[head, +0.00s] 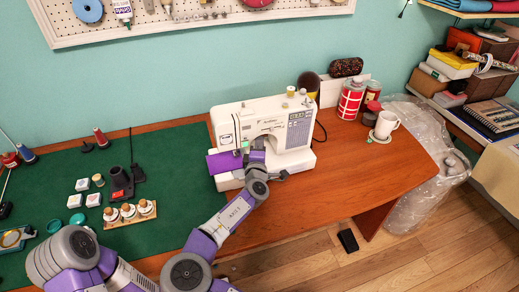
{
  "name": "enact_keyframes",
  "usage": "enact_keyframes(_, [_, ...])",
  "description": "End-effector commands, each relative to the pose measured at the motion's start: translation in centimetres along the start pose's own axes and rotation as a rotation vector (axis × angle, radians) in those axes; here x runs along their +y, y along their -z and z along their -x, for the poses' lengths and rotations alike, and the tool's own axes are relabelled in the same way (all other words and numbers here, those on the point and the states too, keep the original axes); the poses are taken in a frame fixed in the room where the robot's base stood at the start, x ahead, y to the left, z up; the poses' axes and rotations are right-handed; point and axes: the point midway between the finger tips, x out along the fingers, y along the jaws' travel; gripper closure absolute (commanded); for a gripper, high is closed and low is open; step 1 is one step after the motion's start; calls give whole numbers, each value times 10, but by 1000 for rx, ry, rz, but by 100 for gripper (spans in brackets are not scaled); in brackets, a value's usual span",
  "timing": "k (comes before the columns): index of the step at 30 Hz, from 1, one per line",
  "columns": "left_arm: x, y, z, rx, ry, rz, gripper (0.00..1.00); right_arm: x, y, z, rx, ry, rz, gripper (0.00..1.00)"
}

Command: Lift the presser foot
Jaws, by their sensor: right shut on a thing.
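The white sewing machine (228,125) stands upright at the middle of the wooden table, against the teal wall. My right gripper (246,151) is at the needle area, under the machine's arm and above its bed. It is shut on a small part of the machine there. The gripper covers this part, and the presser foot cannot be made out behind it. My left gripper is not in view.
A green mat (165,155) on the left holds a tray of small bottles (130,213), white boxes and a black stand (119,184). On the right are red-and-white cans (350,100) and a white mug (385,125). The table's right front (350,180) is clear.

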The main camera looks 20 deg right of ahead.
Motion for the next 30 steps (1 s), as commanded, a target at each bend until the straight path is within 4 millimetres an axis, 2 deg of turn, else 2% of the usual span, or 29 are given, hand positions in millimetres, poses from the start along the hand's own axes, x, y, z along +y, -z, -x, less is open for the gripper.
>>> enact_keyframes(15, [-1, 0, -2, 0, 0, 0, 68, 1, 1, 0, 1, -8, 19, 100])
enact_keyframes(16, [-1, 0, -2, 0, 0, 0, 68, 1, 1, 0, 1, -8, 19, 84])
enact_keyframes(19, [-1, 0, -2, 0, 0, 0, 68, 1, 1, 0, 1, -8, 18, 69])
enact_keyframes(30, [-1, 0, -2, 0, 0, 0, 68, 3, 1, 0, 2, -11, 14, 68])
